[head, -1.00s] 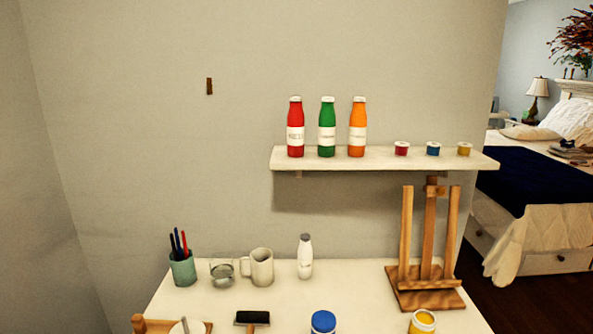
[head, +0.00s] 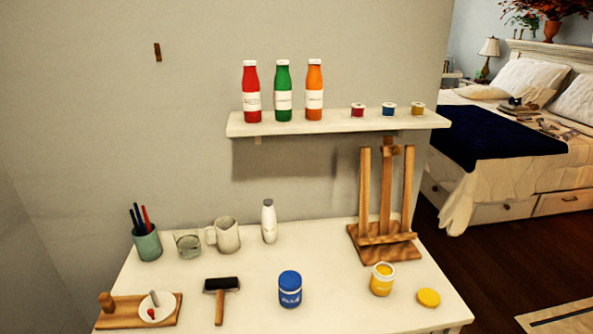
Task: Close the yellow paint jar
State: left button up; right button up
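The yellow paint jar (head: 382,280) stands upright and uncapped near the right front of the white table, with yellow paint showing at its open top. A round yellow lid (head: 428,298) lies flat on the table just right of the jar, apart from it. Neither of my grippers shows in the head view.
A blue-capped jar (head: 290,289) stands left of the yellow jar, and a wooden easel (head: 386,245) stands close behind it. A roller (head: 221,290), a wooden board (head: 125,312) and a mug (head: 225,236) are further left. A shelf (head: 338,124) with bottles hangs above. The lid lies near the table's right edge.

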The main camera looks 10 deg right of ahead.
aim_at(383, 274)
jog(key=z, duration=1.2)
